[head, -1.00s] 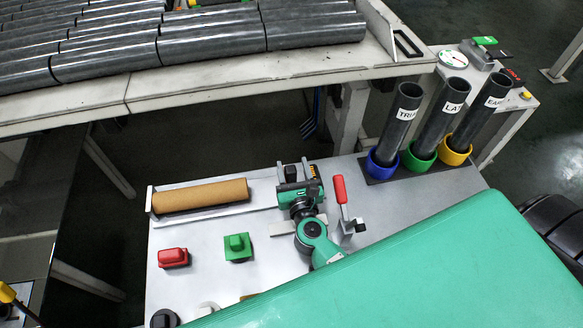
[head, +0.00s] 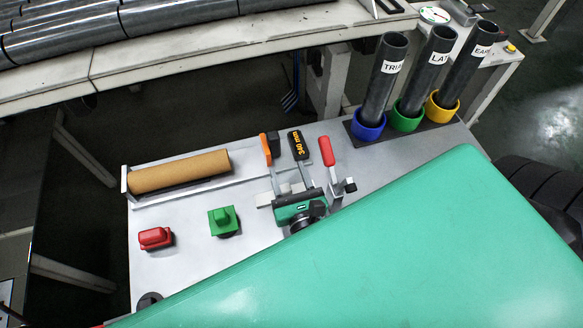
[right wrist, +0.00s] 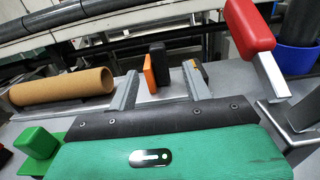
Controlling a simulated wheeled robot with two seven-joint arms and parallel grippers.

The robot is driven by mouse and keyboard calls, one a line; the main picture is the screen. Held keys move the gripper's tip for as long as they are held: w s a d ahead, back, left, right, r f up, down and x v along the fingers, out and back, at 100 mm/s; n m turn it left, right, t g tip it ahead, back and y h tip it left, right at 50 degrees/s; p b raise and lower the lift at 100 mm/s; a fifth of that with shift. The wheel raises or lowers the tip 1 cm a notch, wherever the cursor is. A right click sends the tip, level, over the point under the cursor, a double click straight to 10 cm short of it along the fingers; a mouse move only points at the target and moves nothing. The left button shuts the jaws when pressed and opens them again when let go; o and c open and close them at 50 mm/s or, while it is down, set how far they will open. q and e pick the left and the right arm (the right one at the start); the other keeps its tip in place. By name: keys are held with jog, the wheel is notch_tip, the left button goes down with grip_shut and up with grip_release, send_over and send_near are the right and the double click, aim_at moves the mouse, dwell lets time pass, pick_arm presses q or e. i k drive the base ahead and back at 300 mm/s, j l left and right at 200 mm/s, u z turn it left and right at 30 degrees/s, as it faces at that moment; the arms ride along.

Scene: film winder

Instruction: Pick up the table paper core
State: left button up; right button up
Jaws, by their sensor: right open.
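The paper core (head: 180,171), a brown cardboard tube, lies in a shallow metal trough (head: 133,201) on the grey table. In the right wrist view the core (right wrist: 62,87) is at left, its round open end facing right. My right gripper (head: 289,167) is right of the core, apart from it, over the table. Its two grey fingers are spread and empty; they also show in the right wrist view (right wrist: 160,72). My left gripper is not in view.
An orange and black block (head: 266,149) and a "340 mm" display (head: 298,145) stand near my fingertips. A red-handled lever (head: 327,151) is at right. Red (head: 155,238) and green (head: 222,220) knobs sit in front. Labelled black tubes (head: 384,80) stand back right.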

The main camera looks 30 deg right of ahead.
aim_at(174, 172)
jog(key=k, duration=1)
